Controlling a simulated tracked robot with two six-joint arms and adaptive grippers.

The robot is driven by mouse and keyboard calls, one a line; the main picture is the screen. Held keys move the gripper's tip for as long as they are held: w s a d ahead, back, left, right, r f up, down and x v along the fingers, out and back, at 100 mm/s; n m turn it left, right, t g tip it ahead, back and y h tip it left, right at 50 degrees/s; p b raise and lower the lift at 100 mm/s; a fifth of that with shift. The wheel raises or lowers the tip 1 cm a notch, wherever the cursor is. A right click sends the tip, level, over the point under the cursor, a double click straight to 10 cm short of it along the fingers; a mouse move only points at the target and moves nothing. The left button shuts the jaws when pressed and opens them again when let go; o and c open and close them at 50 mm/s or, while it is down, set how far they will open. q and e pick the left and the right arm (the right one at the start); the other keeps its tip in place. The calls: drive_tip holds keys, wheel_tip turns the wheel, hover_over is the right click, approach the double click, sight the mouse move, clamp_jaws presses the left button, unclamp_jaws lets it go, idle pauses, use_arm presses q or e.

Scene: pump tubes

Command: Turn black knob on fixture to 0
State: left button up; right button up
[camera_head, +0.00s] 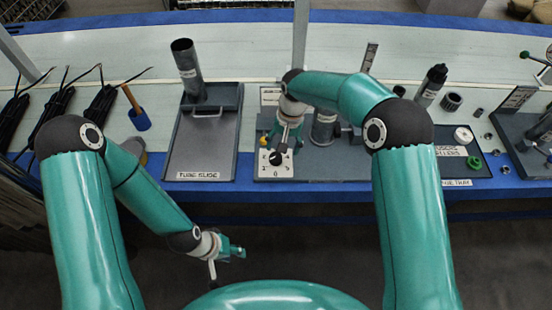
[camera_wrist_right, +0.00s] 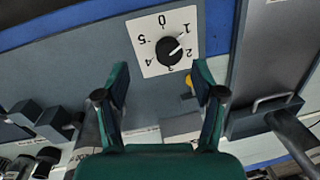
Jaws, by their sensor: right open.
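The black knob (camera_wrist_right: 170,52) sits on a white dial plate (camera_wrist_right: 143,68) numbered 0 to 5 on the fixture. In the right wrist view its white mark points between 1 and 2, nearer 1. In the head view the knob (camera_head: 275,158) shows just below my right gripper (camera_head: 282,148). My right gripper (camera_wrist_right: 161,70) is open and empty, its fingertips spread near the dial's lower edge in the wrist view, with the knob ahead of them. My left gripper (camera_head: 238,250) hangs in front of the bench, away from the fixture; its finger gap is unclear.
A tube slide tray (camera_head: 170,162) with an upright dark tube (camera_head: 187,70) stands left of the fixture. A blue-headed tool (camera_head: 139,118) and black cables (camera_head: 55,110) lie farther left. A dark bottle (camera_head: 431,85) and a parts tray (camera_head: 480,166) stand right.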

wheel_tip(320, 180, up, 8)
drive_tip(key=m+h, duration=0.1)
hover_over(276, 157)
wheel_tip(276, 157, down, 16)
drive_tip(key=shift+f, duration=0.25)
drive_tip(key=c, duration=1.1)
